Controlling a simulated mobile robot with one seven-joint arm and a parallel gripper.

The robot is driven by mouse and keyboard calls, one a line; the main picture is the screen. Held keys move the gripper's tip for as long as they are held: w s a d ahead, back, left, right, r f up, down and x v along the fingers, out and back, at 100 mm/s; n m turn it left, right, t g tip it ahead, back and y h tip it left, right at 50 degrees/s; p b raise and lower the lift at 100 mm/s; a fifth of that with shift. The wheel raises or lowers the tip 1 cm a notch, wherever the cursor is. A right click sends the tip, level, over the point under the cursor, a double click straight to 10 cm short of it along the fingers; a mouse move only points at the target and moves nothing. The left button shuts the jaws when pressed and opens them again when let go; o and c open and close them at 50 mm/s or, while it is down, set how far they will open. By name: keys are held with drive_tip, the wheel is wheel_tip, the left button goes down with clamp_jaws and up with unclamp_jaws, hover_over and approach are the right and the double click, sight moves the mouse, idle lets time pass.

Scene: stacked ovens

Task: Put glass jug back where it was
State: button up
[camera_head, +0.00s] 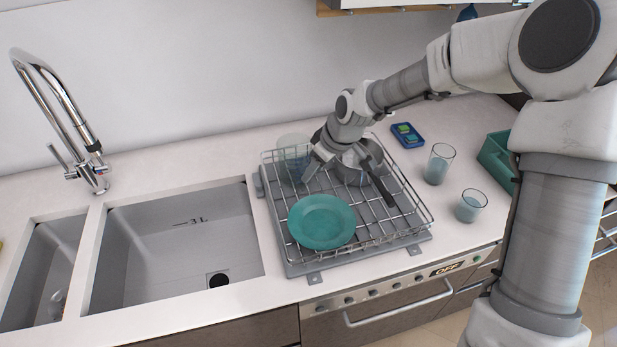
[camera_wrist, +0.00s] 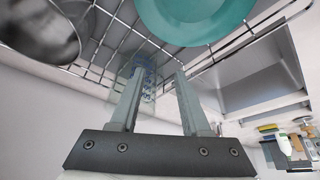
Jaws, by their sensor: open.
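The glass jug (camera_head: 291,152) is clear with blue markings and stands at the rear left of the wire rack (camera_head: 393,236). My gripper (camera_head: 312,163) is just to its right, low over the rack. In the wrist view my gripper (camera_wrist: 159,74) is open, its two fingers apart. The glass jug (camera_wrist: 147,82) shows between and beyond the fingertips there. The view does not show clearly whether either finger touches it.
A teal plate (camera_head: 321,221) lies at the rack's front left. A metal pot (camera_head: 352,168) sits right of my gripper, partly hidden. Two glasses (camera_head: 439,163) (camera_head: 470,205), a blue tray (camera_head: 407,134) and a green box (camera_head: 497,158) stand right. The sink (camera_head: 177,245) is left.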

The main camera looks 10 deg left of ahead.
drive_tip(key=v, duration=0.6)
idle(0.3)
